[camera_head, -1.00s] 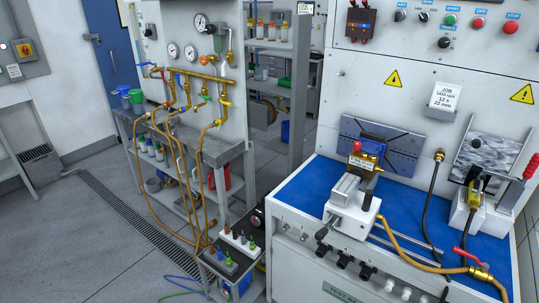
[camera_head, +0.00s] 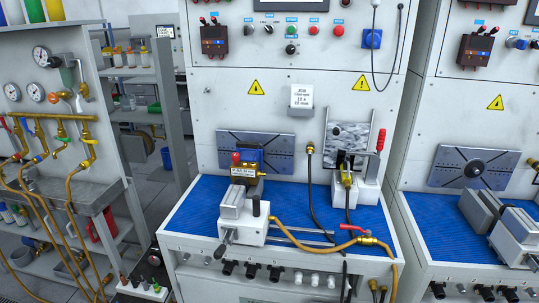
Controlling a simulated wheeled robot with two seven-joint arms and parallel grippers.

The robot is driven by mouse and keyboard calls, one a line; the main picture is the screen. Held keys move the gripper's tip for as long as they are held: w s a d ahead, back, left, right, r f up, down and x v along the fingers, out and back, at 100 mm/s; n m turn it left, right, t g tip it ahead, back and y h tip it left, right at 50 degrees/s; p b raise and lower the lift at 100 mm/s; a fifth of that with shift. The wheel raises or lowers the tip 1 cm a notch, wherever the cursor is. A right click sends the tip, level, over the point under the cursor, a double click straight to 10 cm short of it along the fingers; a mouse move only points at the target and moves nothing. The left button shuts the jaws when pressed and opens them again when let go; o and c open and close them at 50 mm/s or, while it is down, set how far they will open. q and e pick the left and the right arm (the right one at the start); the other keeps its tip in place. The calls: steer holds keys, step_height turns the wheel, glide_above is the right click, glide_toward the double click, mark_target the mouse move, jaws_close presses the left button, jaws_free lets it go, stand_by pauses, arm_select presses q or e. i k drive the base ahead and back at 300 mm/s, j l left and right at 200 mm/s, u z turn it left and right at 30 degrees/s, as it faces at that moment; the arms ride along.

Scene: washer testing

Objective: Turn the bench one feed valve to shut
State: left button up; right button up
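A brass valve (camera_head: 368,240) with a red lever (camera_head: 352,228) sits in the yellow hose (camera_head: 310,232) at the front right of the near test bench. The lever lies roughly along the hose, pointing left. On the wall panel at the left, a brass manifold (camera_head: 60,117) carries several small valves, among them one with a blue lever (camera_head: 38,158) and one with a green handle (camera_head: 62,139). I cannot read any label naming the bench one feed valve. Neither of my grippers is in view.
The near bench's blue mat (camera_head: 190,215) holds a white vise (camera_head: 240,228) and a clamp fixture (camera_head: 368,190). A second bench (camera_head: 445,215) stands to the right. Hoses hang from the manifold.

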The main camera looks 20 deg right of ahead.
mark_target(368, 232)
steer(key=z, duration=1.45)
